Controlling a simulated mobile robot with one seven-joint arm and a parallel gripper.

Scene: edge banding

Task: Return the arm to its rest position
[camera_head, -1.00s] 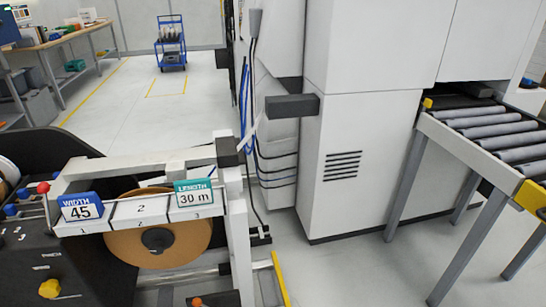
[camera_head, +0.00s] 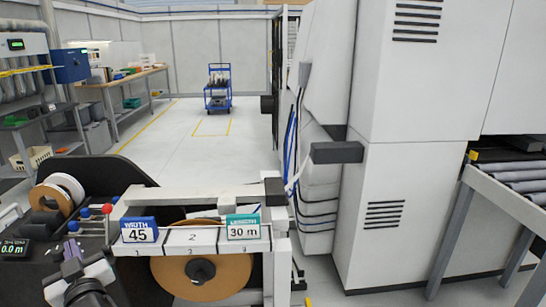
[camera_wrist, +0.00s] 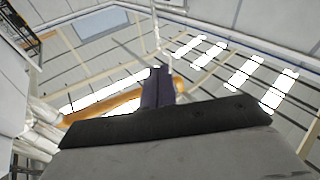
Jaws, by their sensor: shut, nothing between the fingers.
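My gripper (camera_head: 72,254) shows at the bottom left of the head view, raised in front of the dark banding unit. In the wrist view its two dark fingers (camera_wrist: 158,88) are together with nothing between them. The wrist camera faces up towards the ceiling, with bright roof lights (camera_wrist: 245,75) behind the fingers. Most of my arm is outside the head view.
The banding unit has a tan roll (camera_head: 170,275), a blue "WIDTH 45" tag (camera_head: 138,230) and a teal "LENGTH 30 m" tag (camera_head: 243,227). A white machine cabinet (camera_head: 400,245) and roller conveyor (camera_head: 515,185) stand right. A blue cart (camera_head: 218,88) stands behind on open floor.

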